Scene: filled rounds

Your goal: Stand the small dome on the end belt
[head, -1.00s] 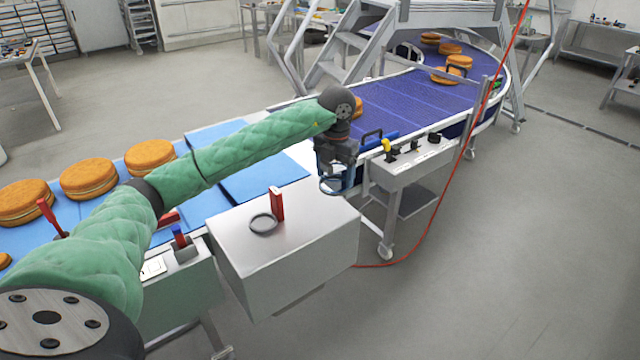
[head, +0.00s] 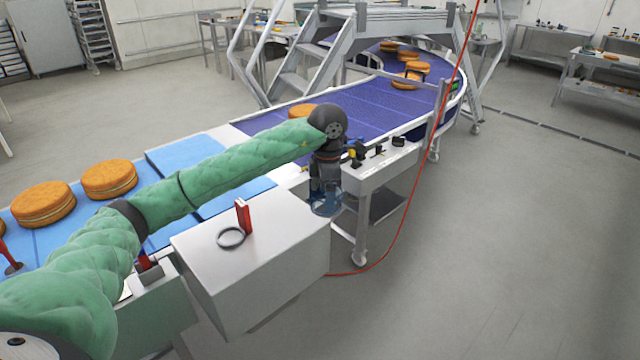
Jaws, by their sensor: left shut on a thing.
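My left gripper (head: 326,186) points down at the right corner of a steel box top, beside the belt line. It is shut on a bluish see-through thing (head: 325,206), which looks like the small dome; its exact shape is hard to make out. Light blue belt sections (head: 245,200) run behind my green sleeved arm. A purple belt (head: 370,120) curves away to the back right; I cannot tell which of these is the end belt. My right gripper is not in view.
The steel box (head: 275,255) carries a dark ring (head: 231,237) and a red-and-white block (head: 243,216). A control shelf (head: 385,165) stands right of the gripper. A red hose (head: 410,190) hangs at the right. Orange filled rounds (head: 109,179) lie on the belts. The right floor is clear.

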